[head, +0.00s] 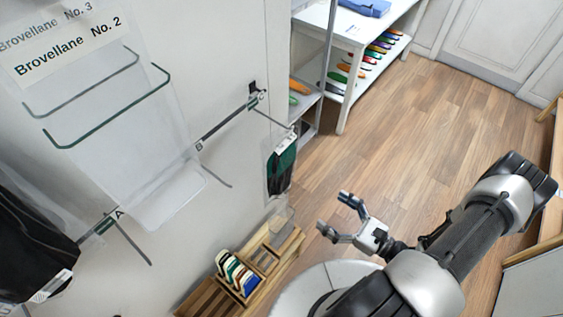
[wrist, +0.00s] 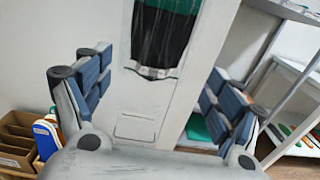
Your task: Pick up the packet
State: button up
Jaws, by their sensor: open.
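A clear packet with green and black contents (head: 281,168) hangs from a hook on the white wall panel in the head view. In the wrist view the same packet (wrist: 160,38) hangs ahead, its upper part cut off by the frame's top. My gripper (head: 334,214) is open and empty, to the right of and apart from the packet in the head view. In the wrist view its blue-padded fingers (wrist: 158,88) stand wide apart, with the packet's lower end showing between them. Another packet with black contents (head: 32,245) hangs at the far left edge.
A wooden rack (head: 268,262) with several coloured insoles stands below the packet. Metal hooks labelled A and B (head: 215,128) stick out from the panel. A white shelf unit (head: 341,110) with coloured insoles stands behind. Wooden floor (head: 440,130) is clear to the right.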

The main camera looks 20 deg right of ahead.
jog(key=b, duration=0.2)
send_near(286, 180)
jog(key=x, duration=0.3)
jog(key=b+x, duration=0.1)
jog(key=x, duration=0.4)
jog(key=shift+a, duration=0.15)
jog(key=shift+w+a, duration=0.15)
jog(key=shift+w, duration=0.15)
jog(key=c, duration=1.2)
